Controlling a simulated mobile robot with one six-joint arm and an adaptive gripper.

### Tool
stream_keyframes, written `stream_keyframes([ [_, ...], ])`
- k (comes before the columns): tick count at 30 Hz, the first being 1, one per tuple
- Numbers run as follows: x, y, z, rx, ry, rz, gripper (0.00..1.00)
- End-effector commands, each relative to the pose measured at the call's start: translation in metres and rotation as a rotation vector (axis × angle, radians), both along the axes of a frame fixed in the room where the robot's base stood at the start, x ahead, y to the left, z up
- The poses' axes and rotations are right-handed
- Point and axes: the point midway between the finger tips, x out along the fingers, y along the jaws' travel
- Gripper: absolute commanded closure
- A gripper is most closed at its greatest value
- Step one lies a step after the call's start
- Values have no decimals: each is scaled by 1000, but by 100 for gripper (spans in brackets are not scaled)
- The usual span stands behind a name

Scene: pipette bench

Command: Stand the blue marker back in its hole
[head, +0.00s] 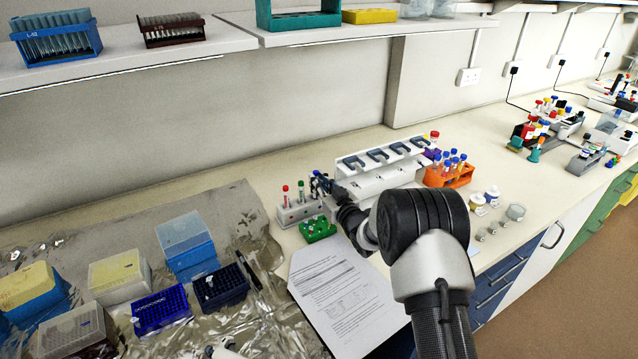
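A small white rack (299,212) stands on the bench left of the white pipette stand. A red-capped marker (286,195) and a green-capped marker (301,191) stand upright in it. My gripper (322,184) is at the rack's right end, just above it and mostly seen from behind. A small blue patch (317,174) shows at the fingertips; it may be the blue marker's cap, but it is too small to be sure. My wrist hides part of the fingers, so I cannot tell whether they are closed on it.
A green block (318,230) sits in front of the rack. The pipette stand (380,178) is close on the right, with an orange tube rack (449,176) beyond. A printed sheet (345,295) lies in front. Tip boxes stand on foil at left.

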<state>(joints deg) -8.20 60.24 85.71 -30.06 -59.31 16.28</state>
Motion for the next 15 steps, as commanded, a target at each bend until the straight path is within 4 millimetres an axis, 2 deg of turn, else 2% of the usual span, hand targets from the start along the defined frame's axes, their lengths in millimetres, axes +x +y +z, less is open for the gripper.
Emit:
stream_keyframes([
  [10, 0, 0, 0, 0, 0, 0, 64],
  [15, 0, 0, 0, 0, 0, 0, 64],
])
